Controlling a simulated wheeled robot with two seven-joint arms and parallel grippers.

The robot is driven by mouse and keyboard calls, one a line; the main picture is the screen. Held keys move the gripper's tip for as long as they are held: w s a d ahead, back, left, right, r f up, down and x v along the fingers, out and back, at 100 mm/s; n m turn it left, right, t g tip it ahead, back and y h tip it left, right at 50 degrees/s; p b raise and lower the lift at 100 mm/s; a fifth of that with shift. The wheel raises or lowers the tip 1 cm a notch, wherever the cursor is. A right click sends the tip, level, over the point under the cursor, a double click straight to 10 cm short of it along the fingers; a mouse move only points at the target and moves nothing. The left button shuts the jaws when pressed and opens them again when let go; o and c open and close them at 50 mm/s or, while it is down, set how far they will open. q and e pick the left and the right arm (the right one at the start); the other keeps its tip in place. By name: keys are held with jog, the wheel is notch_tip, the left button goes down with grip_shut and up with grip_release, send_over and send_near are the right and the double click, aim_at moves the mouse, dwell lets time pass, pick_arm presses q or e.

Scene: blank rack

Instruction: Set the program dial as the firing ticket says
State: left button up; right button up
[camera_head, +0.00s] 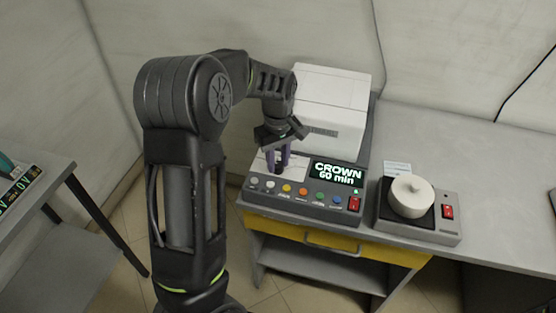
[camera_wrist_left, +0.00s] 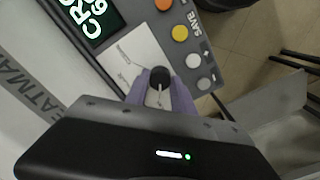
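The furnace control panel (camera_head: 300,205) faces the front of the bench, and its display (camera_head: 338,174) reads "CROWN 60 min". The dial is a round dark knob (camera_wrist_left: 160,76) with a light pointer line, on a white plate (camera_wrist_left: 128,58) at the panel's left end. My left gripper (camera_head: 277,168) reaches down over it. In the left wrist view its purple fingers (camera_wrist_left: 160,88) are on both sides of the knob and appear to touch it. A small white paper (camera_head: 397,168), perhaps the firing ticket, lies behind the pot; its text is too small to read.
The white furnace body (camera_head: 330,105) stands behind the panel. Several coloured buttons (camera_head: 303,192) and a red switch (camera_head: 354,204) line the panel's front. A hotplate unit (camera_head: 432,228) with a white lidded pot (camera_head: 411,196) stands right. The grey bench top (camera_head: 470,160) is clear behind.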

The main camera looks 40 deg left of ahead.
aim_at(278, 164)
pick_arm(q)
jog(key=o, duration=0.4)
jog(key=shift+o, duration=0.2)
notch_tip(278, 164, up, 8)
jog(key=shift+f+b, duration=0.1)
jog(key=shift+b, duration=0.3)
dwell(0.5)
